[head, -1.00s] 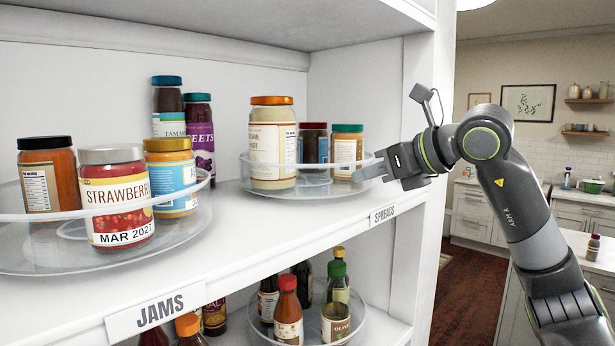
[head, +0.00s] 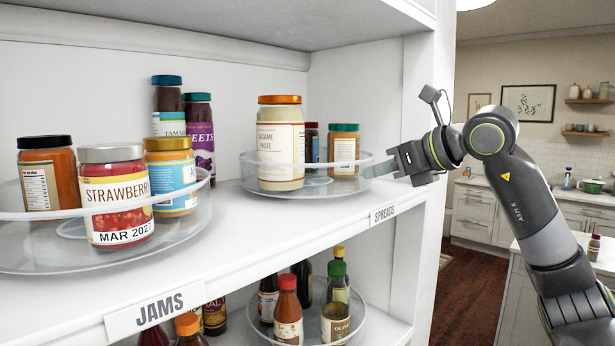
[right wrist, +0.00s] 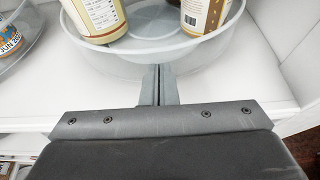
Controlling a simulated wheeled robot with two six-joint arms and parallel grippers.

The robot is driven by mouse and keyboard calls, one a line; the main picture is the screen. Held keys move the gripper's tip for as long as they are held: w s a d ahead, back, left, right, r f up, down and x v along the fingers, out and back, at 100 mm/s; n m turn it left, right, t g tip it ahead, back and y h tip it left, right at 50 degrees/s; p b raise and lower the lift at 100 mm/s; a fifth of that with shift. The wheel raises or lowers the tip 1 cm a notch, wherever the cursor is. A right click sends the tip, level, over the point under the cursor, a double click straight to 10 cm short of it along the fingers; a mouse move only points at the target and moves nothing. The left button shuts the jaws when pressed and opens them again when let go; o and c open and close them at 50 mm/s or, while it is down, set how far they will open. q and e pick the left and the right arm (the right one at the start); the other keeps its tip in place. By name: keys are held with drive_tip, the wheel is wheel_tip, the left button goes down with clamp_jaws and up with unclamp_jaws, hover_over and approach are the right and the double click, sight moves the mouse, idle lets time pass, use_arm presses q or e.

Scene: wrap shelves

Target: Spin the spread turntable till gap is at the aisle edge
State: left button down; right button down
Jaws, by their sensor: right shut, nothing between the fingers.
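The clear spreads turntable (head: 250,174) stands on the shelf above the SPREADS label (head: 383,214). It bears a white sesame paste jar (head: 280,150) at front left, a dark-lidded jar (head: 312,146) behind and a teal-lidded jar (head: 343,155) at right. Bare tray shows between two jars in the right wrist view (right wrist: 150,28). My right gripper (head: 372,170) is shut and empty, fingertips at the turntable's right front rim; the fingertips also show at the rim in the right wrist view (right wrist: 158,70). Whether they touch it is hard to tell. My left gripper is out of view.
The jams turntable (head: 40,262) with several jars stands at left, before taller dark jars (head: 200,135). A lower shelf holds another turntable (head: 352,325) with bottles. The shelf's right upright (head: 425,130) stands close to my right gripper. Shelf between turntables is clear.

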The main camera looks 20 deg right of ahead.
drive_tip(key=shift+d+f, duration=0.1)
drive_tip(key=shift+d, duration=0.1)
drive_tip(key=shift+s+d+f+b, duration=0.1)
drive_tip(key=shift+s+d+b, duration=0.15)
drive_tip(key=shift+b, duration=0.45)
drive_tip(key=shift+s+d+b, duration=0.3)
drive_tip(key=shift+s+b, duration=0.15)
drive_tip(key=shift+s, duration=0.25)
drive_tip(key=shift+s+d+r, duration=0.2)
drive_tip(key=shift+s+d, duration=0.05)
drive_tip(key=shift+s, duration=0.1)
